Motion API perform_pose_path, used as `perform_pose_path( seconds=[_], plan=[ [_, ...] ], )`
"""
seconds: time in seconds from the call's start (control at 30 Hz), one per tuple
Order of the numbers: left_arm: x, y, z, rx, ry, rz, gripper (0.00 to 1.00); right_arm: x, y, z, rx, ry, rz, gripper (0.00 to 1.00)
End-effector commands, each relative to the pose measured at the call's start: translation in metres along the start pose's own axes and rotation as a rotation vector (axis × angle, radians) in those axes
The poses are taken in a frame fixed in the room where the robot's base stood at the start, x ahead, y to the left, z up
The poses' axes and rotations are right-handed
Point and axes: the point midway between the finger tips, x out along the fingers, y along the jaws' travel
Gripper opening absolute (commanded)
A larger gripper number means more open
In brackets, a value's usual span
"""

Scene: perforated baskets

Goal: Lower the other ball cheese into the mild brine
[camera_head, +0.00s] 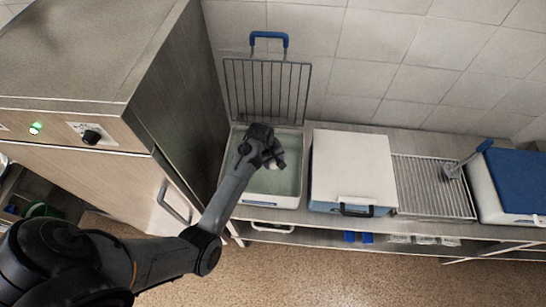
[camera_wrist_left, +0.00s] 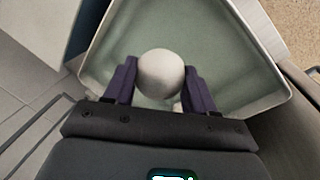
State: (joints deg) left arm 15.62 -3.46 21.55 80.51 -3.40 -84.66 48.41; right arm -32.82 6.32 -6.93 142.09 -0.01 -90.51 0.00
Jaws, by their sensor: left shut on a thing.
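A round whitish ball cheese (camera_wrist_left: 160,73) sits between the two dark fingers of my left gripper (camera_wrist_left: 160,78), which is shut on it. In the head view my left gripper (camera_head: 272,160) is over the open white tank (camera_head: 268,201) of pale green brine (camera_head: 285,185), with only a pale bit of the cheese showing beside it. The wrist view also shows the tank's rim (camera_wrist_left: 243,22) around the ball. A small pale patch shows beneath the ball, too hidden to identify. I cannot tell whether the ball touches the brine. My right gripper is not in view.
A wire grid (camera_head: 268,92) with a blue handle stands upright behind the tank. A tall cabinet (camera_head: 180,95) stands close on the left.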

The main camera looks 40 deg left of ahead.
Motion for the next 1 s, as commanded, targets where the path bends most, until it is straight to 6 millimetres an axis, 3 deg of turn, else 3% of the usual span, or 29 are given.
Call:
perform_pose_path(
  seconds=[0.5, 1.0],
  plan=[
    [0.048, -0.011, 0.001, 0.0, -0.002, -0.001, 0.24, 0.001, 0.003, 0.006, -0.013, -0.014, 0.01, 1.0],
    [0.101, -0.022, 0.0, -0.001, 0.0, 0.001, 0.24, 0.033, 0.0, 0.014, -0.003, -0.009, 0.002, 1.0]
  ],
)
